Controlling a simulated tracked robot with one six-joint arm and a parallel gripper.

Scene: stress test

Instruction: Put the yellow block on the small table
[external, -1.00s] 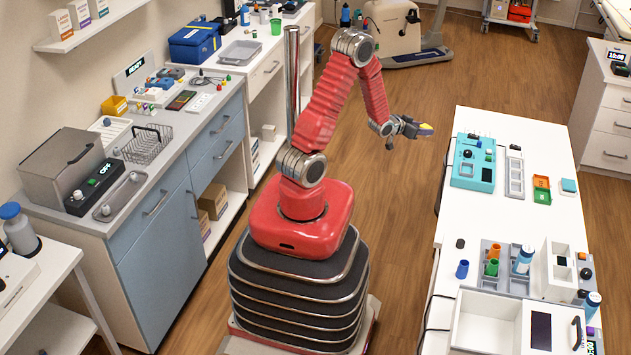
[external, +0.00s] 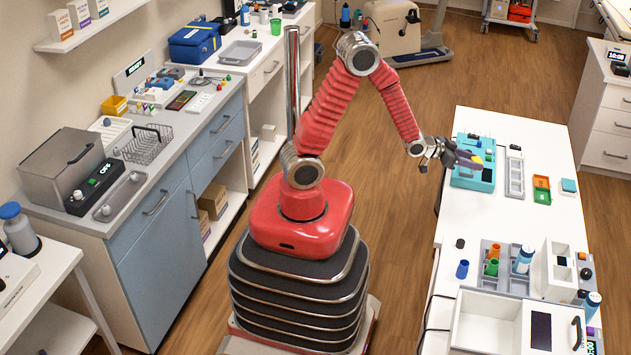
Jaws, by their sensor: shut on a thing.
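My gripper (external: 470,158) is shut on the yellow block (external: 478,160), a small piece of which shows at the fingertips. The rest of the block is hidden by the fingers. In the picture, the gripper and block overlap the turquoise device at the far left of the white table (external: 470,221) on the right; their height above it is hard to tell. Another white table (external: 40,262) stands at the lower left. I cannot tell which one is the small table.
The white table on the right carries the turquoise device (external: 461,178), a grey tray (external: 515,174), an orange-and-green holder (external: 541,189), a tube rack (external: 493,278) and a white box (external: 485,322). Its middle is largely clear. Brown floor lies between me and it.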

